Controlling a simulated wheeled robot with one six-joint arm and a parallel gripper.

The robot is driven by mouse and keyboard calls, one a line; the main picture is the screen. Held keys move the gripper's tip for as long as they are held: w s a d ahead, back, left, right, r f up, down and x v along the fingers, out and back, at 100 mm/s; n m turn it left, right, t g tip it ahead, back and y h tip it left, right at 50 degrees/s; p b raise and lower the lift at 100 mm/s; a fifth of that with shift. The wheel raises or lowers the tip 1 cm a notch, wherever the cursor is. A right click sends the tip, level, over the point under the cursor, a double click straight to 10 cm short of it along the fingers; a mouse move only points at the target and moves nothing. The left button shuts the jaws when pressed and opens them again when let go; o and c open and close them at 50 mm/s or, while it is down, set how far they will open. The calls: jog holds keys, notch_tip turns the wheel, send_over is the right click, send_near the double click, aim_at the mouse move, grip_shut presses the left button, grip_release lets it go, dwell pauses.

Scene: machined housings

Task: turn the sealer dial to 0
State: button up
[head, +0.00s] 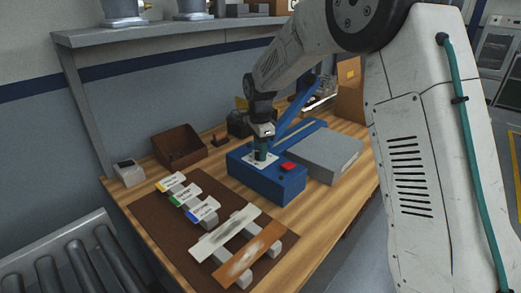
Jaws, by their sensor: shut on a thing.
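The blue sealer (265,182) stands on the wooden bench, with a white dial plate (250,160) and a red button (288,166) on its top. A blue lever arm (295,112) rises from its back. My gripper (260,150) points down over the dial plate and is shut on the dial, which is mostly hidden by the fingers. The dial's pointer and the numbers on the plate are too small to read.
A grey flat box (328,155) stands right beside the sealer. A brown mat (160,230) at the front left bears several labelled tags (188,199) and two plates on blocks. A brown open bin (178,148) stands behind. A roller conveyor (75,265) is at lower left.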

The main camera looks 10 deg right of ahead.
jog(key=n, duration=0.4)
jog(key=shift+n, duration=0.3)
jog(key=n, duration=0.4)
jog(key=shift+w+r, duration=0.1)
jog(key=n, duration=0.9)
jog(key=shift+n, duration=0.4)
jog(key=o, duration=1)
